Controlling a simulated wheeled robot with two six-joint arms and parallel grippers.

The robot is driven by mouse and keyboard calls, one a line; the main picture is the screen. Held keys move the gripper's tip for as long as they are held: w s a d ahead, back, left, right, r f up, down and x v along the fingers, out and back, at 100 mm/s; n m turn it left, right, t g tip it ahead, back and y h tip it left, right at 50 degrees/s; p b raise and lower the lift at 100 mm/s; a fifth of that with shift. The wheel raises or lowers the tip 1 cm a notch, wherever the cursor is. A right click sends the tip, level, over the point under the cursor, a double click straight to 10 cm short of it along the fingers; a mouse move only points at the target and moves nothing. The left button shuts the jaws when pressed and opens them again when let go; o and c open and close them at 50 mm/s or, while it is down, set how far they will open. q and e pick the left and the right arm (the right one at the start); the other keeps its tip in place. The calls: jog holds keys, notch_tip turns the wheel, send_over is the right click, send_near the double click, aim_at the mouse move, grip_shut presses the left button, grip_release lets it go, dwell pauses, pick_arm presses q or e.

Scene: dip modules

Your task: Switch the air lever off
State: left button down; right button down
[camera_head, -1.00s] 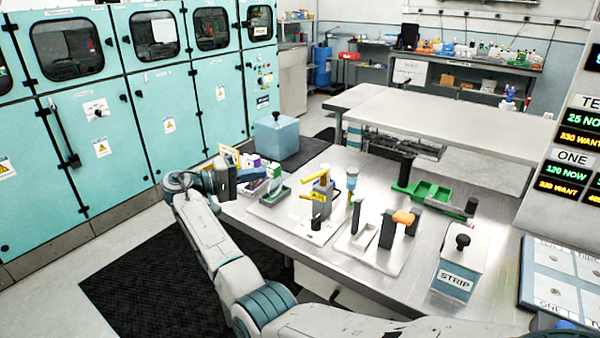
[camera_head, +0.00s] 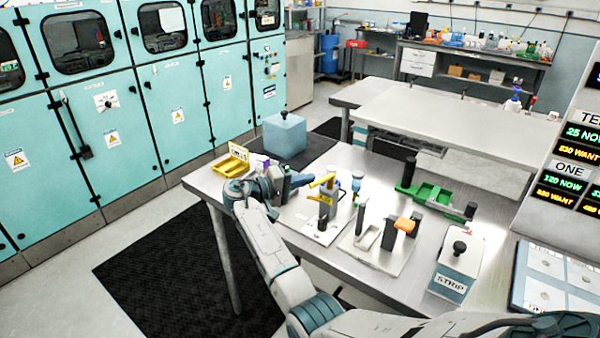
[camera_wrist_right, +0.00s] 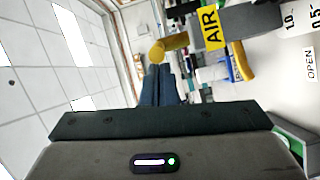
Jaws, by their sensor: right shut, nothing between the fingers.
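The air lever (camera_head: 321,180) is a yellow handle on top of a grey block (camera_head: 327,208) with a yellow AIR label. It points to the left in the head view. In the right wrist view, the yellow lever (camera_wrist_right: 169,46) shows just beyond my fingertips, with the AIR label (camera_wrist_right: 212,27) to its right. My right gripper (camera_head: 306,180) is shut and empty, with its tips close to the lever's free end. In the right wrist view, the shut fingers (camera_wrist_right: 158,72) point at the lever; whether they touch it I cannot tell. My left gripper is not in view.
A white plate with an orange-topped black clamp (camera_head: 405,225) stands right of the lever. A green tray (camera_head: 432,194), a STRIP box (camera_head: 457,262), a blue box (camera_head: 285,135) and a yellow tray (camera_head: 231,164) share the metal table (camera_head: 375,165). Bare tabletop lies behind the lever.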

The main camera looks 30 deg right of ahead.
dwell(0.3)
jog(key=s+n+t+p, duration=0.1)
jog(key=t, duration=0.1)
jog(key=s+n+t, duration=0.1)
jog(key=t, duration=0.1)
jog(key=shift+s+f+n+p, duration=0.1)
jog(key=shift+s+n+p, duration=0.1)
jog(key=shift+n+p, duration=0.15)
jog(key=shift+f+n+t, duration=0.15)
jog(key=shift+n+t, duration=0.2)
jog(key=shift+t, duration=0.05)
